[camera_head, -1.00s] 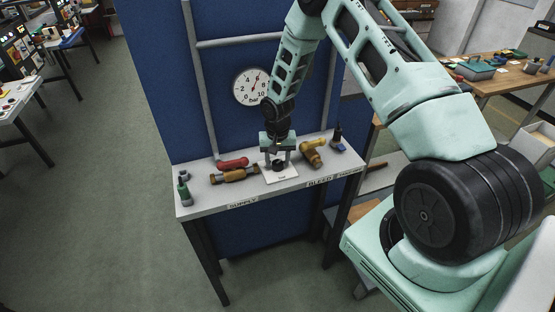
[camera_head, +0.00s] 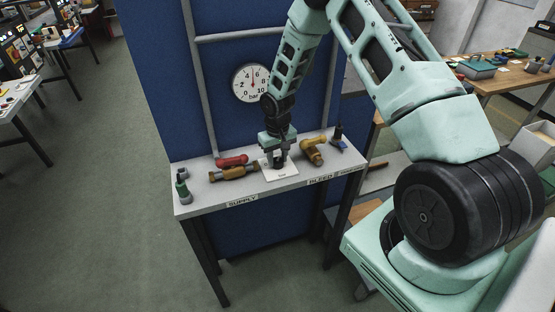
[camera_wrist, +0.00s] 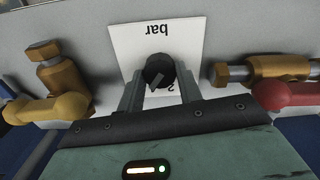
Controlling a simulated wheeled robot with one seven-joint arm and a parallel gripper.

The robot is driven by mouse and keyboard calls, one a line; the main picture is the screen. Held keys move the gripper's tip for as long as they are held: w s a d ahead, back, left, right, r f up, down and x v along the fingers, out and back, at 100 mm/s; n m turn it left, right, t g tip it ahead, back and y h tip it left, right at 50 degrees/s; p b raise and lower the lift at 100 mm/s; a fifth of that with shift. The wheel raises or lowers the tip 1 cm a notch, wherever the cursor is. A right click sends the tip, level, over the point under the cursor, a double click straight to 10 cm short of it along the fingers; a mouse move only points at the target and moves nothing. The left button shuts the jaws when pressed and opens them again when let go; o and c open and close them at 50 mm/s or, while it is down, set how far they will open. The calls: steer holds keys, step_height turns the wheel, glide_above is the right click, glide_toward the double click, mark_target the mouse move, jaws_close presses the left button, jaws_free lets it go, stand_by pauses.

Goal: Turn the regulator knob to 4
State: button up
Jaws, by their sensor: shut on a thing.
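The regulator knob (camera_wrist: 157,70) is a small dark round knob with a lighter pointer mark, set on a white plate (camera_wrist: 120,40) marked "bar". My gripper (camera_wrist: 160,84) is shut on the knob, one finger on each side of it. In the head view my gripper (camera_head: 278,160) points down at the plate on the bench, and its fingers hide most of the knob. The round white dial gauge (camera_head: 243,91), marked 0 to 10 bar, hangs on the blue panel behind. Its red needle points nearly straight up, between 4 and 6.
The grey bench (camera_head: 208,203) carries brass fittings left (camera_head: 228,175) and right (camera_head: 313,152) of the plate, each close to my gripper. A red-handled valve (camera_head: 233,161) lies at the left. A green-and-grey fitting (camera_head: 183,190) stands at the left end.

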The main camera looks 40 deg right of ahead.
mark_target(278, 160)
steer(key=shift+n+b, duration=0.3)
steer(key=shift+n, duration=1.2)
steer(key=o, duration=1)
step_height(278, 160, up, 18)
steer(key=b, duration=0.3)
steer(key=shift+f+b, duration=0.25)
steer(key=shift+b, duration=0.15)
